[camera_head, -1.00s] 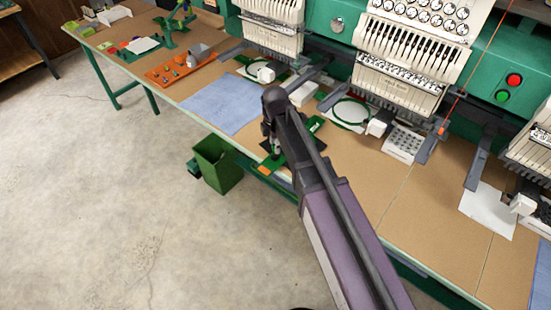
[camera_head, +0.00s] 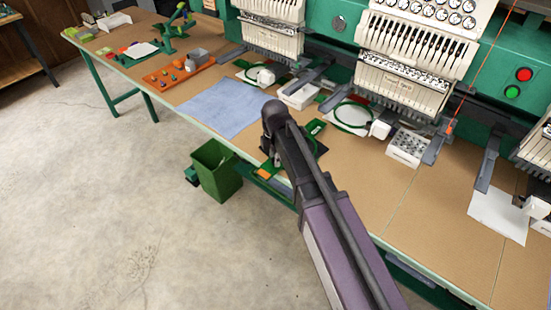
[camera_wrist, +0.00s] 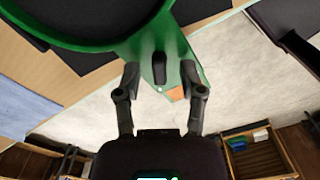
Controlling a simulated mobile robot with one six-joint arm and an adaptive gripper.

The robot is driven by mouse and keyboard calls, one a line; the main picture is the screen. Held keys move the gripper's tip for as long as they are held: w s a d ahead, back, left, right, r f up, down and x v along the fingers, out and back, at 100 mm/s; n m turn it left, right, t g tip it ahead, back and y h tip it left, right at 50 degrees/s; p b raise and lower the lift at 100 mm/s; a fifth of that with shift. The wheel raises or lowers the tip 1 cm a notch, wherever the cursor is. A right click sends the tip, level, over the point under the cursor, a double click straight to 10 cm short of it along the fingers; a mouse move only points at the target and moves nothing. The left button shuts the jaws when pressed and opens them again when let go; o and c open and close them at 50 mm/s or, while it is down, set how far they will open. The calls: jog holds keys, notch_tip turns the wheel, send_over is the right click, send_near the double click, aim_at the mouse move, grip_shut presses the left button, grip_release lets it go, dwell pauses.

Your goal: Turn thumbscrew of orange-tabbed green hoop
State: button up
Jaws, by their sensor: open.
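The green hoop (camera_wrist: 95,42) fills the top of the wrist view, with dark material inside its ring. Its bracket carries a dark thumbscrew (camera_wrist: 159,68), and an orange tab (camera_wrist: 176,93) shows just beyond it. My gripper (camera_wrist: 160,76) is open, with one finger on each side of the thumbscrew. I see gaps beside the thumbscrew, but cannot tell the exact depth of the fingertips. In the head view the orange tab (camera_head: 264,174) shows at the table's front edge; my arm hides most of the hoop and the gripper.
The long tan table (camera_head: 376,185) runs beneath white embroidery heads (camera_head: 405,85). A blue cloth (camera_head: 222,106) lies left of my arm. A green bin (camera_head: 217,170) stands on the floor below the table edge. Another green hoop (camera_head: 351,115) sits farther back. The concrete floor in front is open.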

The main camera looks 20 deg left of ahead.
grip_shut()
